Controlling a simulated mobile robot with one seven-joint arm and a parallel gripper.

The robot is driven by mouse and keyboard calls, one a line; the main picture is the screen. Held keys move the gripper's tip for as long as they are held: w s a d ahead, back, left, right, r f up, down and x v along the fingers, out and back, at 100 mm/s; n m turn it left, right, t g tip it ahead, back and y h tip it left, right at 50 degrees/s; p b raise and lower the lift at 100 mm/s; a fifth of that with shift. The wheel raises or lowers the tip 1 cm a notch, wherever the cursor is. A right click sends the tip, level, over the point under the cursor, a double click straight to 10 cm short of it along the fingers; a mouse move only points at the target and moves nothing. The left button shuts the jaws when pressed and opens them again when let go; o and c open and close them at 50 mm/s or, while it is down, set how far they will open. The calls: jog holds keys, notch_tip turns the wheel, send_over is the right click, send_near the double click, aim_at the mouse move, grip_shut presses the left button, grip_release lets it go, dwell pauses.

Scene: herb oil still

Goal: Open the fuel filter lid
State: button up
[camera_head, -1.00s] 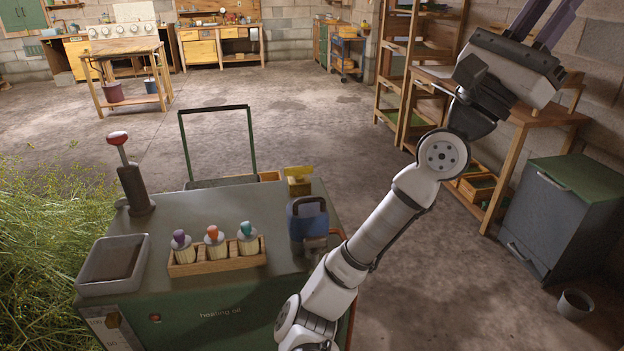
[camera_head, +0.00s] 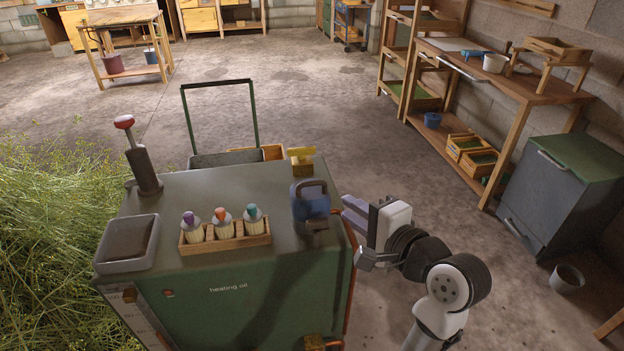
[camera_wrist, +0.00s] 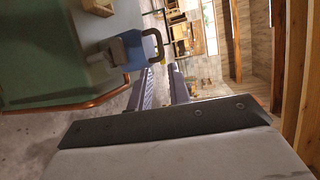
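The fuel filter appears to be the blue unit with a looped handle (camera_head: 311,205) at the right edge of the green heating oil tank top. Its lid looks closed, with the handle raised. The unit also shows in the wrist view (camera_wrist: 133,52), left of my fingers. My gripper (camera_head: 348,212) is just right of the tank's edge, beside the blue unit and apart from it. Its two fingers stand apart with nothing between them; they also show in the wrist view (camera_wrist: 162,82).
On the tank top (camera_head: 240,184) stand a grey tray (camera_head: 126,243), a red-knobbed lever (camera_head: 143,165), a wooden rack of brushes (camera_head: 226,242) and a yellow block (camera_head: 301,160). A grey-green cabinet (camera_head: 560,195) and shelves stand right.

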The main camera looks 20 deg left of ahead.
aim_at(314, 185)
jog(key=p+x, duration=0.2)
jog(key=x, duration=1.1)
jog(key=shift+w+a, duration=0.15)
jog(key=shift+a, duration=0.1)
grip_shut()
